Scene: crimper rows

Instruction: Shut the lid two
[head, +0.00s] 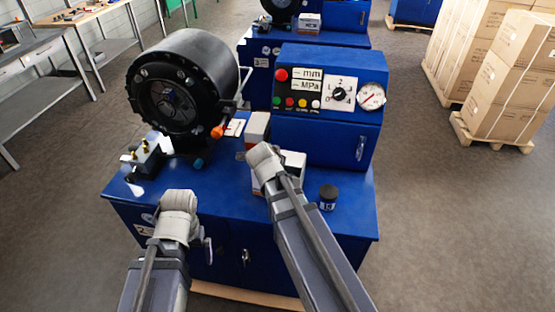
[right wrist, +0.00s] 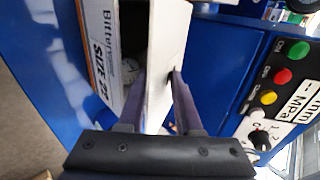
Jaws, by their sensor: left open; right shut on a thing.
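A white carton marked "SIZE 22" (right wrist: 97,50) stands on the blue machine's top, with a dark opening showing along its side. My right gripper (right wrist: 158,82) is shut on a white flap, which seems to be the carton's lid (right wrist: 168,40). The lid stands out from the opening. In the head view the white box (head: 294,163) is partly hidden behind my right arm, and my right fingers cannot be made out. My left gripper (head: 207,248) is open and empty, low in front of the cabinet and apart from the box. No lid number is readable.
A small dark jar (head: 328,198) stands right of the box. Another carton (head: 257,127) stands behind. The control panel (head: 320,95) rises at the back, and the black crimper head (head: 185,85) stands at left. The front right of the blue top is clear.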

